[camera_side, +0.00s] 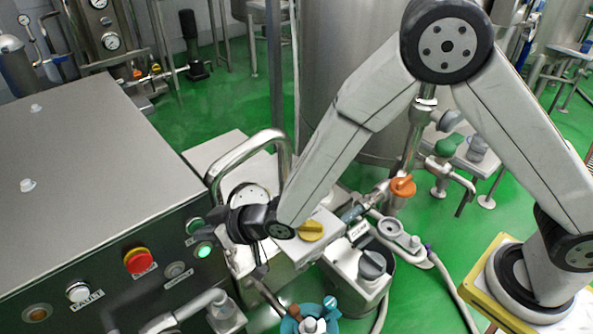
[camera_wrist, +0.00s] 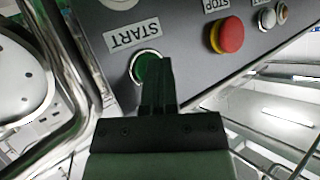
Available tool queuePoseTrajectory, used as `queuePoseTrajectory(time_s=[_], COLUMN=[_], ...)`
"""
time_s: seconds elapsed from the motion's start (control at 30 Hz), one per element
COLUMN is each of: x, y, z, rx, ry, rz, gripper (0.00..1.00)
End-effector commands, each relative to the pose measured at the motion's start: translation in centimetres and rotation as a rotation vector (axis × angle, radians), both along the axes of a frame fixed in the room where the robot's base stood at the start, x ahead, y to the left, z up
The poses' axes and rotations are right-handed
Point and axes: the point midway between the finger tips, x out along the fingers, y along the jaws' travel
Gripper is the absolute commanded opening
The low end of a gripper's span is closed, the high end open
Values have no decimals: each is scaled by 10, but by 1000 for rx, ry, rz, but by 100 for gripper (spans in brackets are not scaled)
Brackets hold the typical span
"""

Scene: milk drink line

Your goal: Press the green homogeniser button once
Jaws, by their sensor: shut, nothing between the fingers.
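The green homogeniser button (camera_side: 195,225) is on the dark front panel of the steel cabinet in the side view. In the wrist view the green button (camera_wrist: 146,66) has a pale ring and sits beside an upside-down START label (camera_wrist: 132,33). My gripper (camera_side: 213,231) is shut and empty, its fingers pointing at the panel close to the button. In the wrist view the shut fingertips (camera_wrist: 159,66) overlap the button's right edge. I cannot tell whether they touch it. A bright green lamp (camera_side: 204,250) glows just below the button.
A red stop button (camera_side: 137,261) with a yellow base and several smaller knobs share the panel; the red button also shows in the wrist view (camera_wrist: 228,36). A bent steel pipe (camera_side: 268,140) arches close to my gripper. A yellow knob (camera_side: 311,230) is right of my wrist.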

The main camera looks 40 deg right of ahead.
Motion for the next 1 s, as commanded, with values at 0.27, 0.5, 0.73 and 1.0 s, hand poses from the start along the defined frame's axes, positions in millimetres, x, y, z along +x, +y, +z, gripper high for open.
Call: queuePoseTrajectory(time_s=[0.27,0.5,0.73,1.0], x=[-2,-11,-17,-17], y=[0,1,0,0], z=[1,1,1,1], rx=[2,2,1,1], ry=[-1,-2,-1,-1], rz=[-1,0,0,0], gripper=[0,0,0,0])
